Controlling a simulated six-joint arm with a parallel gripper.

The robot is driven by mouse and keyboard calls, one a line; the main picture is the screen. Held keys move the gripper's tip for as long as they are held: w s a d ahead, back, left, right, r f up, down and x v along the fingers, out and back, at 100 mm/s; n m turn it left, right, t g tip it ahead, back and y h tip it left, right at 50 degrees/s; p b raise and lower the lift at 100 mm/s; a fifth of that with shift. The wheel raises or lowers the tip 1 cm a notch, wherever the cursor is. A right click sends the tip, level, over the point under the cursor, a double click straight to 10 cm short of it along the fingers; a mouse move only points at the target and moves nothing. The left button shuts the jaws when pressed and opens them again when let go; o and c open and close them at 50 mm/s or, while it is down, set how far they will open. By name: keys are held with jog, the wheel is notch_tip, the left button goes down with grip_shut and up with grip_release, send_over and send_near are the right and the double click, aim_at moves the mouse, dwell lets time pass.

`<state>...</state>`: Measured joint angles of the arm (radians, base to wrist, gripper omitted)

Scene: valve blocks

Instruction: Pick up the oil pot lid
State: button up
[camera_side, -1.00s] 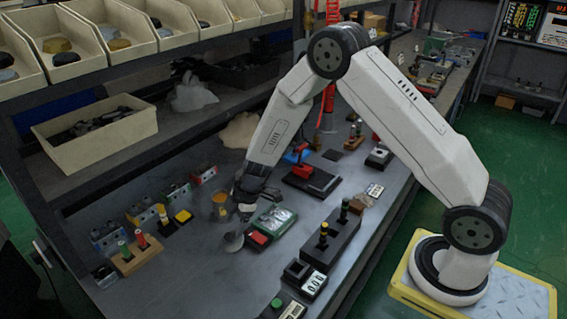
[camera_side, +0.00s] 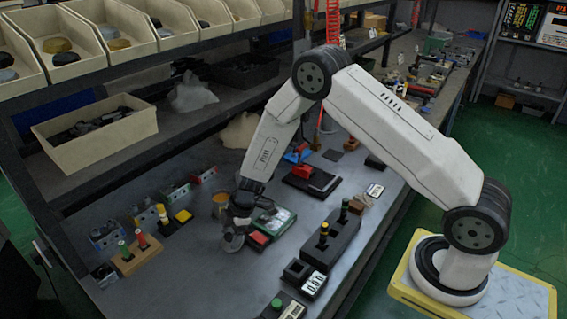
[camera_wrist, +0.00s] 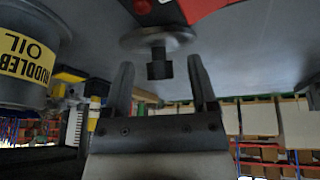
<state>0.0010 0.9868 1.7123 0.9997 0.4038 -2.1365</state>
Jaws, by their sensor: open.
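The oil pot lid (camera_wrist: 140,37) is a grey disc with a dark knob (camera_wrist: 159,66), seen in the wrist view straight ahead of my gripper (camera_wrist: 161,63). The two fingers are open, one on each side of the knob's end, with gaps between them and the knob. In the side view the lid (camera_side: 232,243) lies on the bench, and my gripper (camera_side: 238,217) is just over it and partly hides it. The oil pot (camera_wrist: 33,55) with a yellow OIL label is at the left of the wrist view. It stands behind the gripper in the side view (camera_side: 219,205).
A green-edged tray (camera_side: 284,218) and a red block (camera_side: 258,239) lie just right of the lid. A dark block with knobs (camera_side: 330,247) is further right. A wooden block with red and green pegs (camera_side: 138,256) stands left.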

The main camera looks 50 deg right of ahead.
aim_at(230, 234)
grip_shut()
jog(key=shift+r, duration=0.1)
notch_tip(230, 234, up, 10)
dwell(1.0)
jog(key=shift+w, duration=0.1)
dwell(0.5)
jog(key=w+d+r+t+y, duration=0.1)
jog(key=w+d+r+y, duration=0.2)
jog(key=w+d, duration=0.5)
jog(key=shift+w+d+y, duration=0.15)
jog(key=shift+w+y, duration=0.45)
jog(key=shift+w, duration=0.4)
